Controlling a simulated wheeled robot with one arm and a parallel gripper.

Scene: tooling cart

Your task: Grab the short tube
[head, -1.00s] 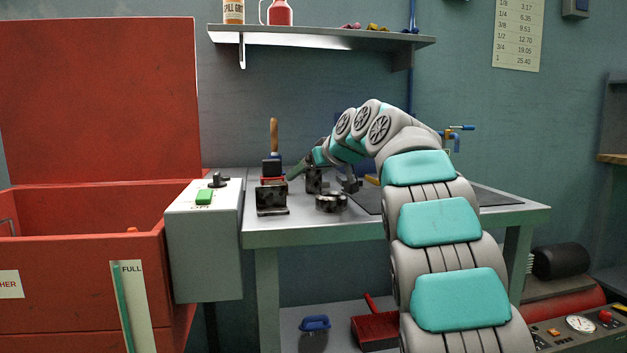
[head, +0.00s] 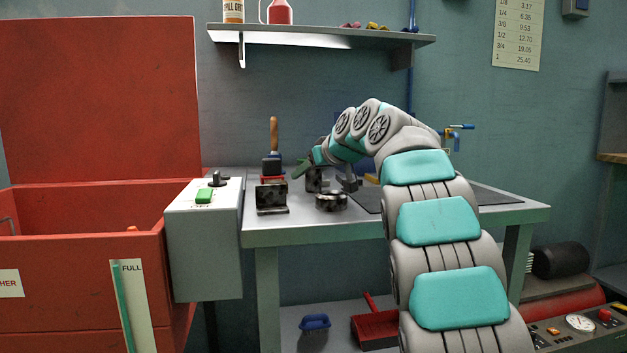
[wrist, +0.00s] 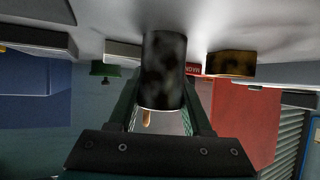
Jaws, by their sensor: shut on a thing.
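The short tube (head: 314,181) is a dark, mottled cylinder standing upright on the grey workbench, partly hidden behind my gripper in the head view. In the wrist view the tube (wrist: 164,70) fills the space between my two fingers. My gripper (wrist: 166,108) is shut on it, one finger on each side. In the head view the green finger shows at the tube's left and a grey part at its right. I see no clear gap under the tube.
A low dark ring (head: 331,202) sits just in front of the tube. A dark angle bracket (head: 272,202) and a wooden-handled tool (head: 274,140) stand to the left. A grey switch box (head: 204,240) and an open red bin (head: 80,255) are further left. A shelf (head: 320,38) hangs above.

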